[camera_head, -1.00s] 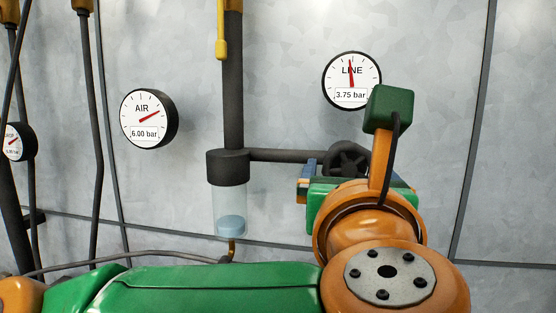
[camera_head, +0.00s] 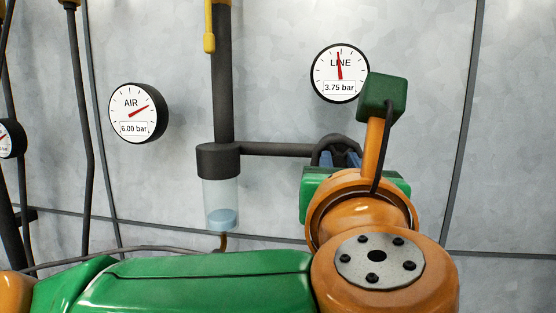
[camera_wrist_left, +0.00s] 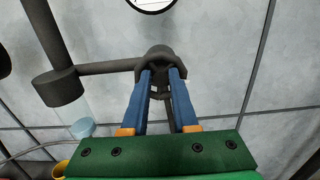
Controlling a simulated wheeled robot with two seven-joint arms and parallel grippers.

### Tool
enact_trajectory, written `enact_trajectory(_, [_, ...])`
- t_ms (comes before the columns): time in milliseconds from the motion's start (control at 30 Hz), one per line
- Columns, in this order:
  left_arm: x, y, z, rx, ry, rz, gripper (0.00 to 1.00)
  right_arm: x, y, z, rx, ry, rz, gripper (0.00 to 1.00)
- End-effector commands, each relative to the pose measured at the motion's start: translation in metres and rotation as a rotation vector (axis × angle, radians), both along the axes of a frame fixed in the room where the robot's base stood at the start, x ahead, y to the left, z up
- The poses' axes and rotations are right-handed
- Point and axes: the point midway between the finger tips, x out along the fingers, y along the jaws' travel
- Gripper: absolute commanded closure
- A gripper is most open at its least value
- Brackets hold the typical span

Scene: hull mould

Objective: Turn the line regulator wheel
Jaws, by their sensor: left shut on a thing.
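The line regulator wheel (camera_head: 329,145) is a dark handwheel at the right end of a dark horizontal pipe, partly hidden behind my left gripper. It also shows in the left wrist view (camera_wrist_left: 157,54). My left gripper (camera_head: 343,159) has blue fingers and is shut on the wheel. In the left wrist view the two fingers (camera_wrist_left: 160,76) reach up to the wheel from below, one on each side of its middle. The round LINE gauge (camera_head: 340,73) above the wheel reads 3.75 bar. My right gripper is in neither view.
The AIR gauge (camera_head: 137,113) on the left reads 6.00 bar. A dark vertical pipe (camera_head: 223,80) runs down to a clear bowl (camera_head: 221,205) with bluish contents, left of the wheel. A yellow part (camera_head: 209,42) hangs beside that pipe. The grey panel wall right of the wheel is bare.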

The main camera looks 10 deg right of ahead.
Motion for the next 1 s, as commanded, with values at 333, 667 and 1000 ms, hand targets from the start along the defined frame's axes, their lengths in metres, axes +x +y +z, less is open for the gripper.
enact_trajectory(333, [0.003,0.001,-0.006,0.044,-0.001,0.007,1.00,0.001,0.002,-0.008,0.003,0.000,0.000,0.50])
enact_trajectory(667, [0.003,0.002,-0.008,0.218,-0.051,0.013,1.00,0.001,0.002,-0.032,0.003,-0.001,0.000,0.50])
enact_trajectory(1000, [0.004,0.004,-0.006,0.493,-0.129,0.022,1.00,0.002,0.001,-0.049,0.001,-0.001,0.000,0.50])
